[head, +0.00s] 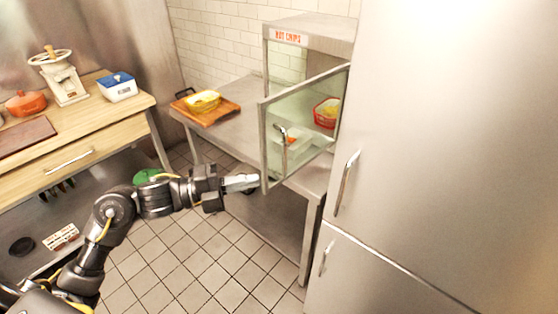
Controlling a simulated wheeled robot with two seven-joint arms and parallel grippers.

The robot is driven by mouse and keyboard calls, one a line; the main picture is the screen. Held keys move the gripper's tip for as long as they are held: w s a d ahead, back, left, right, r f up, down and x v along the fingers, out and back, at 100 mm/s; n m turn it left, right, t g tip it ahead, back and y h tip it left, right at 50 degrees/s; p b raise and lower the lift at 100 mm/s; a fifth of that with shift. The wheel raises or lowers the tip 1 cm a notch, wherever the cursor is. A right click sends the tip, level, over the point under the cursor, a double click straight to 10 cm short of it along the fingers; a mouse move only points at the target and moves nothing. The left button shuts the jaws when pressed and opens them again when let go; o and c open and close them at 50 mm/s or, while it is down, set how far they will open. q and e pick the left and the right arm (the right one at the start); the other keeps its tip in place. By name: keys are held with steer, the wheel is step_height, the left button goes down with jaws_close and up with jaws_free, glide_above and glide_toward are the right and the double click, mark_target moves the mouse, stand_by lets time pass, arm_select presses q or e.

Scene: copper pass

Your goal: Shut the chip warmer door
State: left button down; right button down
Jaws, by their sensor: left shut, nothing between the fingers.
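The chip warmer (318,27) is a metal and glass cabinet with a red "HOT CHIPS" sign, standing on a steel table. Its glass door (305,115) stands open, swung out toward me, with a curved handle (283,147) on it. A red basket (327,112) with yellow food shows through the glass. My left gripper (257,180) is shut and empty, at the lower left corner of the door frame; I cannot tell whether it touches. My right gripper is not in view.
A tall steel fridge (430,150) stands close on the right of the door. A wooden board (213,113) with a yellow bowl (203,101) lies on the steel table. A wooden counter (85,131) is at left. The tiled floor between is clear.

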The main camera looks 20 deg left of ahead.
mark_target(279, 164)
arm_select(q)
steer(key=p+x, duration=0.4)
steer(key=x, duration=0.6)
steer(key=w+a+p, duration=0.1)
steer(key=w+a, duration=0.1)
steer(key=a, duration=0.1)
steer(key=shift+w+r+p, duration=0.1)
steer(key=shift+w+p, duration=0.1)
steer(key=shift+p, duration=0.2)
steer(key=shift+a, duration=0.1)
